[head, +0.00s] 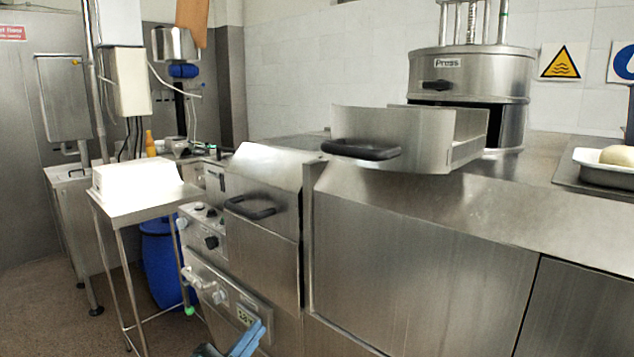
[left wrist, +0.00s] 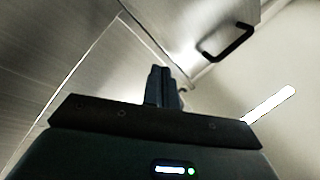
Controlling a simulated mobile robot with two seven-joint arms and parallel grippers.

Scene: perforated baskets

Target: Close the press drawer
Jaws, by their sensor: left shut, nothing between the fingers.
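The press (head: 470,72) is a round steel drum with a "Press" label at the back right. Its drawer (head: 425,135), a curved steel tray with a black handle (head: 361,149), is pulled out and juts forward over the counter. A dark opening shows below the drum. My left gripper (head: 255,328) is at the bottom of the head view, well below and left of the drawer. In the left wrist view my left gripper (left wrist: 163,72) has its fingers together with nothing between them. A black handle (left wrist: 229,43) shows beyond it; I cannot tell which one.
A small table (head: 147,200) stands at the left.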

